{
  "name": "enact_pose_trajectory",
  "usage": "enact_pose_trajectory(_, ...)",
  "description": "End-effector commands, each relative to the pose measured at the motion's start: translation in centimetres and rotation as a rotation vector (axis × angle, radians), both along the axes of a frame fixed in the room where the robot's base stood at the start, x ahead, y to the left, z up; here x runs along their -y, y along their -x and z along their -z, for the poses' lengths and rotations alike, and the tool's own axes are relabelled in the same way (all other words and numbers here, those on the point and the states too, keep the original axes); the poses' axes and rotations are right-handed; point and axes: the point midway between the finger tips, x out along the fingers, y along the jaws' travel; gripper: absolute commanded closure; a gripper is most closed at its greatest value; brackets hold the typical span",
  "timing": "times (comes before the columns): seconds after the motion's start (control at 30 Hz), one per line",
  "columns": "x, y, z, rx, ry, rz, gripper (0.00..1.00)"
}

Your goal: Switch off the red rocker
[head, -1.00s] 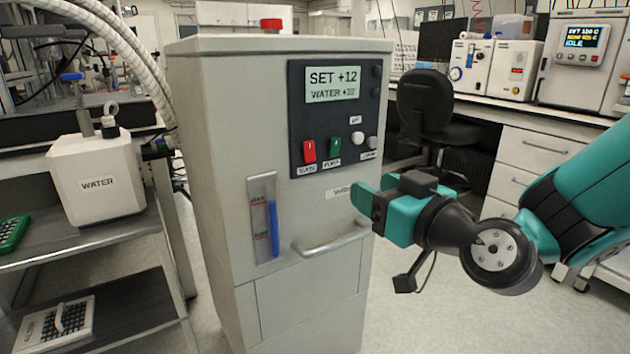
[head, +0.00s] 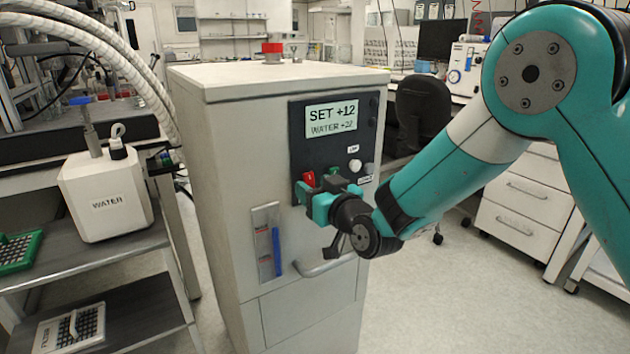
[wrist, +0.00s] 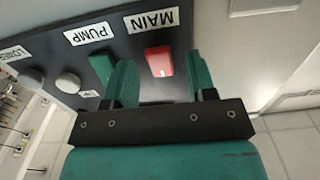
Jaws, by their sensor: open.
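The red rocker (head: 309,178) sits on the dark control panel (head: 340,112) of the grey cabinet, below the lit display. In the wrist view the red rocker (wrist: 159,61) is beside the MAIN label, and the green rocker (wrist: 102,67) is beside the PUMP label. My gripper (head: 302,190) is at the panel just below the red rocker and hides part of it and of the green rocker. In the wrist view my gripper (wrist: 160,80) is open, with the red rocker showing between its two fingers. I cannot tell whether a finger touches the panel.
White knobs (head: 355,165) sit right of the rockers. A white WATER container (head: 105,190) stands on the shelf at left. Open floor lies right of the cabinet.

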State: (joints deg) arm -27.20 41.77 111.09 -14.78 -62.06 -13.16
Motion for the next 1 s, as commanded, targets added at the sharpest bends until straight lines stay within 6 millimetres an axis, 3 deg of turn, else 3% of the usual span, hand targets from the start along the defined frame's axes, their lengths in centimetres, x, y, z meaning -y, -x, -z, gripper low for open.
enact_pose_trajectory(0.33, -0.3, -0.4, 0.0, 0.000, -0.001, 0.000, 0.49)
enact_pose_trajectory(0.57, -0.3, -0.4, 0.0, 0.000, -0.001, 0.001, 0.98)
enact_pose_trajectory(1.0, -0.3, -0.5, 1.2, 0.086, -0.060, 0.001, 0.98)
